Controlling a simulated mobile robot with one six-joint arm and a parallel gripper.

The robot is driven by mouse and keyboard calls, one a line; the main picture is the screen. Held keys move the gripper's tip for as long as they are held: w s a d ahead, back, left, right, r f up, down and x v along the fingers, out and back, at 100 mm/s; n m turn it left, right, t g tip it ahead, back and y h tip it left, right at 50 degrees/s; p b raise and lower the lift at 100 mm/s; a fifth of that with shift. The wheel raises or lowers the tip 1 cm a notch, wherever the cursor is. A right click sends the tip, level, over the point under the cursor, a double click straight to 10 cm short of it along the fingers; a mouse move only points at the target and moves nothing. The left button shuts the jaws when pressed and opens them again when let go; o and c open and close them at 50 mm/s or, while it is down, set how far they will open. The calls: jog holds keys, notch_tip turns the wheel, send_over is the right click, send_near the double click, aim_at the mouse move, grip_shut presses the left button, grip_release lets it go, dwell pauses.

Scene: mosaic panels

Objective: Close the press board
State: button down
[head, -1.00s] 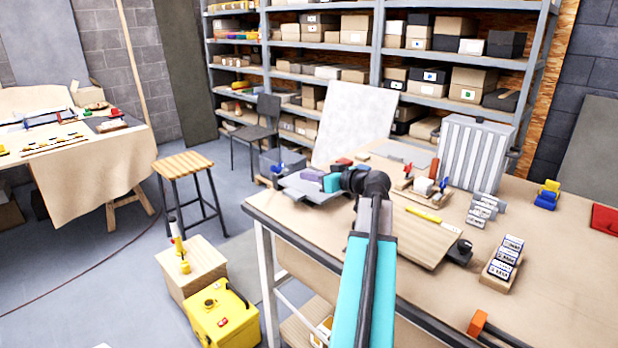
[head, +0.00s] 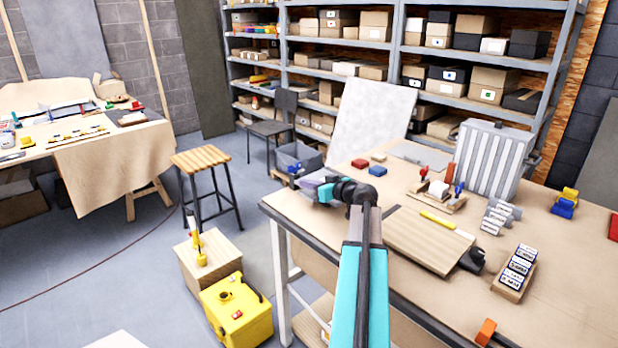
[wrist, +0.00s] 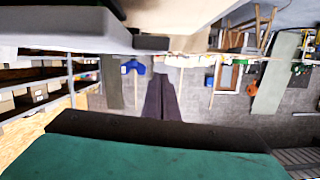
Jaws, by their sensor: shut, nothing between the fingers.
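A wooden board (head: 430,241) lies on the workbench (head: 560,285), right of my arm, with a dark knob-like part (head: 472,261) at its right end. It may be the press board, but I cannot tell for sure. My gripper (head: 318,183) is at the bench's left end, partly behind my wrist, and looks apart from the wooden board. In the wrist view, the dark fingers (wrist: 161,84) are together with nothing between them. A large green surface with a dark edge (wrist: 150,155) fills the bottom of the wrist view; I cannot tell what it is.
A yellow strip (head: 437,220) lies by the board's far edge. A label rack (head: 515,274) and grey ribbed case (head: 487,160) stand to the right. A stool (head: 205,163) and yellow box (head: 236,312) are on the floor left.

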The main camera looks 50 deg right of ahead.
aim_at(307, 195)
jog(key=shift+f, duration=0.4)
jog(key=shift+f, duration=0.2)
jog(key=shift+a+f+b, duration=0.1)
jog(key=shift+f+b, duration=0.05)
jog(key=shift+b, duration=0.35)
jog(key=f+b, duration=0.1)
jog(key=b, duration=0.1)
jog(key=f+n+b, duration=0.1)
jog(key=b, duration=0.1)
jog(key=shift+a+b, duration=0.2)
jog(key=shift+b, duration=0.2)
jog(key=shift+f, duration=0.1)
jog(key=shift+a, duration=0.1)
